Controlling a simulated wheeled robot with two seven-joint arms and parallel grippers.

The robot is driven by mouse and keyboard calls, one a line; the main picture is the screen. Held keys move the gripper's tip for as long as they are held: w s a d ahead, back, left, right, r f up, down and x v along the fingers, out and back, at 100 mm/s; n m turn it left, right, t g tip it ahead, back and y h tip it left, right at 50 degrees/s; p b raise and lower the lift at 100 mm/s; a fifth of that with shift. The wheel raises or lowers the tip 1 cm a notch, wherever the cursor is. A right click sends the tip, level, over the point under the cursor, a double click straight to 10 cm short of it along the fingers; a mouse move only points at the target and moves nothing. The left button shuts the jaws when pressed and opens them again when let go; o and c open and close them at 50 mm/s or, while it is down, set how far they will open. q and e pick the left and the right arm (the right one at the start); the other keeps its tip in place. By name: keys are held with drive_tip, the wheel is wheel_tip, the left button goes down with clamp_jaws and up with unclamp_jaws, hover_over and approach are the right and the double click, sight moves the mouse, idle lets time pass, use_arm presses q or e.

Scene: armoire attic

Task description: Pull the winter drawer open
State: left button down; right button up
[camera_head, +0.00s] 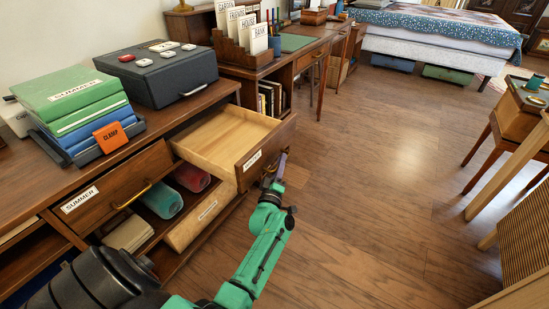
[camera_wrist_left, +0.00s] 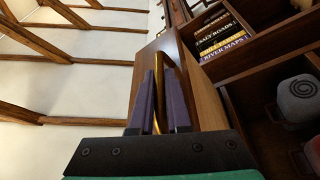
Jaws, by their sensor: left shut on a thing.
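The winter drawer (camera_head: 225,135) is pulled out of the dresser and its pale wooden inside looks empty. Its dark front carries a small white label (camera_head: 252,161) that is hard to read. My left gripper (camera_head: 278,168) is at the right part of this front. In the left wrist view, the purple fingers of my left gripper (camera_wrist_left: 160,90) are closed around the brass handle (camera_wrist_left: 164,62) of the drawer front (camera_wrist_left: 144,75). In the head view the gripper mostly hides the handle. My right gripper is in neither view.
The summer drawer (camera_head: 115,190) is left of it, shut. Rolled textiles (camera_head: 160,199) and a labelled box (camera_head: 190,225) sit on the shelf below. The floor (camera_head: 370,170) to the right is clear.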

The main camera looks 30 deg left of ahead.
use_arm(q)
drive_tip(key=shift+d+f, duration=0.15)
drive_tip(key=shift+d, duration=0.3)
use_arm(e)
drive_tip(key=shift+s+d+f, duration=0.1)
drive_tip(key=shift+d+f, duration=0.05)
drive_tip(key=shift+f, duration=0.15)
use_arm(q)
drive_tip(key=c, duration=1.2)
unclamp_jaws()
drive_tip(key=shift+o, duration=0.2)
drive_tip(key=p+v, duration=0.2)
drive_tip(key=v, duration=1.2)
drive_tip(key=shift+s, duration=0.3)
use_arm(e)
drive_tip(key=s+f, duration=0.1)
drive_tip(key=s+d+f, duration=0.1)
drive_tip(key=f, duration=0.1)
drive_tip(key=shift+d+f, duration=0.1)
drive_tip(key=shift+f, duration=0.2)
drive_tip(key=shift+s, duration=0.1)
